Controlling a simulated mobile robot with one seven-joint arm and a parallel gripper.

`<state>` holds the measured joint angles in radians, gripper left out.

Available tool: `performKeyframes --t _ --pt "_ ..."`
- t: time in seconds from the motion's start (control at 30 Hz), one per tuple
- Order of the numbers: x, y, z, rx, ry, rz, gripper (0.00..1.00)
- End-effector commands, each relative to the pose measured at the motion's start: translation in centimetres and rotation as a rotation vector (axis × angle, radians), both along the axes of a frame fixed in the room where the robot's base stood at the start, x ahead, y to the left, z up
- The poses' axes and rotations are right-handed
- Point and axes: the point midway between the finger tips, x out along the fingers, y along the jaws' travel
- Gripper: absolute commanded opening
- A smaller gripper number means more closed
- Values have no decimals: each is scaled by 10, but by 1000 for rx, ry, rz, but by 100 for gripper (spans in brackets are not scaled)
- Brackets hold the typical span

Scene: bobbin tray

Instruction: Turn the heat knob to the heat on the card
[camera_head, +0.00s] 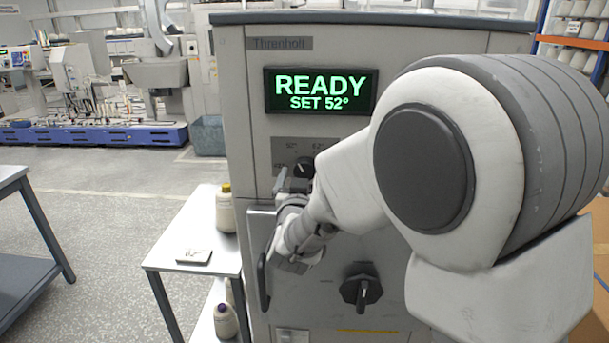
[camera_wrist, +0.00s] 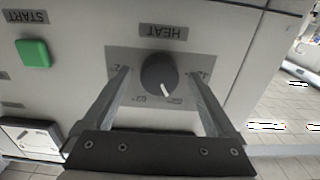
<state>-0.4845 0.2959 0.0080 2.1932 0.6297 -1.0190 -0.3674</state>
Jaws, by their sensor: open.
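The heat knob (camera_wrist: 158,68) is round and dark, below an upside-down HEAT label in the wrist view. Its white pointer points down and slightly right there, between two small marks. In the head view the knob (camera_head: 303,167) sits under a green display (camera_head: 320,92) reading READY, SET 52°. My gripper (camera_wrist: 159,76) is open, one finger on each side of the knob in the picture, touching neither side. I cannot tell whether the fingertips reach past its face. A small card (camera_head: 194,257) lies on the side table; its print is too small to read.
A green START button (camera_wrist: 33,53) is on the same panel. A larger black knob (camera_head: 361,289) and a dark door handle (camera_head: 263,282) are lower on the machine. A yellow-capped bottle (camera_head: 226,212) stands on the side table (camera_head: 170,242), beside the machine.

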Motion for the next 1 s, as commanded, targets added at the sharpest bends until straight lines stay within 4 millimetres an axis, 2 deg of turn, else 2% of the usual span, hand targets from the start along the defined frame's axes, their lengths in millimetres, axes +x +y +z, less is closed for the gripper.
performKeyframes --t 0.13,0.6,1.0 --pt "0 0 0 0 0 0 90" --pt "0 0 0 0 0 0 7" --pt "0 0 -4 85 -4 -1 7"
